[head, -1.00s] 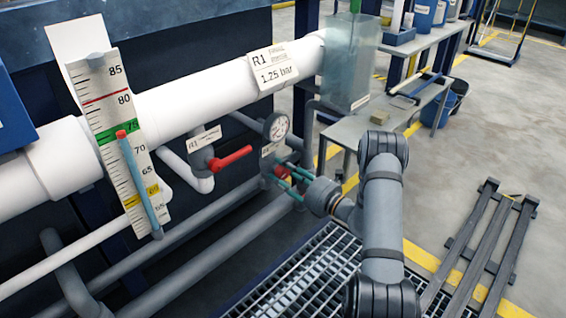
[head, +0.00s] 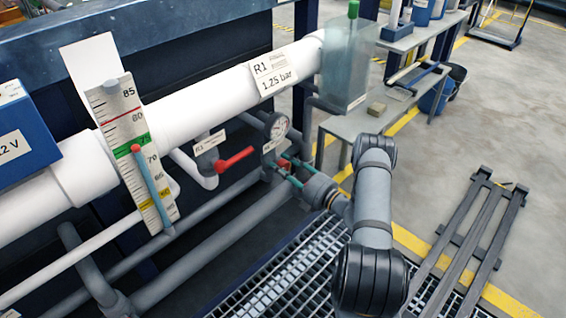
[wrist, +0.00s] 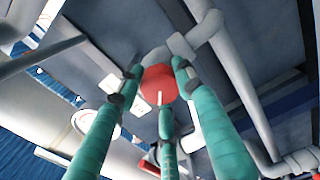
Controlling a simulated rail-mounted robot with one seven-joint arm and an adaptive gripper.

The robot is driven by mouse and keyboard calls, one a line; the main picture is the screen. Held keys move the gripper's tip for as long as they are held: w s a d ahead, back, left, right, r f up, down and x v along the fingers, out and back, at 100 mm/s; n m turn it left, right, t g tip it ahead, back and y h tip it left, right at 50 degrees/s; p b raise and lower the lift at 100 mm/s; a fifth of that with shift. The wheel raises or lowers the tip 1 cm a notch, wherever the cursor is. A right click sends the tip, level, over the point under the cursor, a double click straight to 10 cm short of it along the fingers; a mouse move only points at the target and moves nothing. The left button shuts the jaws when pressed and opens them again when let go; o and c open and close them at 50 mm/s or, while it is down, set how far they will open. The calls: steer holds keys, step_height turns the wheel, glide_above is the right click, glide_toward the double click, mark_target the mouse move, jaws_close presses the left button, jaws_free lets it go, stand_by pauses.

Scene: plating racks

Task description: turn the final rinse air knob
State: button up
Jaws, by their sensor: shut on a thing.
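The red round air knob (wrist: 158,82) with a white pointer mark sits between the tips of my gripper's three teal fingers (wrist: 152,88) in the wrist view. The fingers are closed around its rim. In the head view my gripper (head: 287,172) reaches left to the pipework below the round pressure gauge (head: 277,126), and the fingers mostly hide the knob. The gauge also shows in the wrist view (wrist: 82,122), its dial too small to read.
A red lever valve (head: 234,160) is just left of the gauge. A white pipe with an R1 1.25 bar sign (head: 273,75) runs above. A thermometer scale (head: 135,150) stands further left. Floor grating (head: 275,265) lies below, a slatted rack (head: 470,240) to the right.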

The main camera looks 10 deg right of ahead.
steer(key=m+p, duration=0.1)
steer(key=m, duration=0.3)
steer(key=shift+r+m, duration=0.1)
steer(key=shift+m, duration=0.2)
steer(key=m, duration=0.3)
steer(key=shift+m+p, duration=0.4)
steer(key=m, duration=0.4)
steer(key=shift+m, duration=2)
steer(key=o, duration=1.1)
steer(key=shift+o, duration=0.2)
steer(key=shift+d, duration=0.1)
